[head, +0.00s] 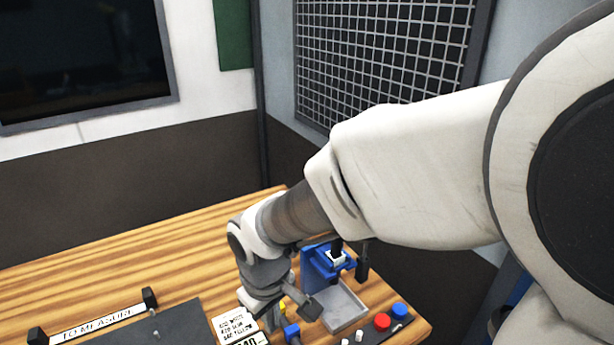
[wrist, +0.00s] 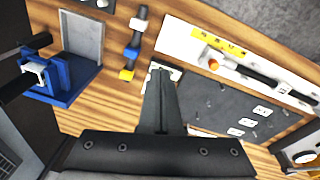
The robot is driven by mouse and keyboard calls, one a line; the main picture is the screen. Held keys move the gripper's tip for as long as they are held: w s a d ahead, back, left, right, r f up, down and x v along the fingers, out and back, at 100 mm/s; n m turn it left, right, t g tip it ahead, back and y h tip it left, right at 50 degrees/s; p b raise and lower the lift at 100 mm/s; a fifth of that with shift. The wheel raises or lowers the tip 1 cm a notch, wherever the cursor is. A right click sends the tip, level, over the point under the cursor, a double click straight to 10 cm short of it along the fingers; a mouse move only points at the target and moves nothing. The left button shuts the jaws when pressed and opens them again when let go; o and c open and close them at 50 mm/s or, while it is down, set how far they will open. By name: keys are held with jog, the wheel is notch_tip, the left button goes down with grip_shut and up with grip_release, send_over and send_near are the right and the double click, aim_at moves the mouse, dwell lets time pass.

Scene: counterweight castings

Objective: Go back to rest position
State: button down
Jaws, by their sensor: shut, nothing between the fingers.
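My gripper (wrist: 160,72) is in the lower middle of the wrist view. Its two dark fingers are together with nothing between them, over the wooden bench (wrist: 115,97). In the head view my arm reaches down from the right to the bench, which also shows there (head: 120,262).
A grey tray (head: 345,308), a red knob (head: 382,321) and a blue knob (head: 399,310) are near the bench's right corner. A "TO MEASURE" sign (head: 97,322) and a dark mat (head: 178,322) lie at left. White labels (head: 235,326) lie by my wrist. The back left bench is clear.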

jog(key=s+d+r+m+t, duration=0.2)
jog(key=s+d+r+m, duration=0.1)
jog(key=d+r, duration=0.4)
jog(key=s+d+r+m+t, duration=0.2)
jog(key=s+d+r+m, duration=0.2)
jog(key=d, duration=0.9)
notch_tip(320, 180, up, 3)
jog(key=shift+m, duration=1.1)
jog(key=shift+s, duration=0.1)
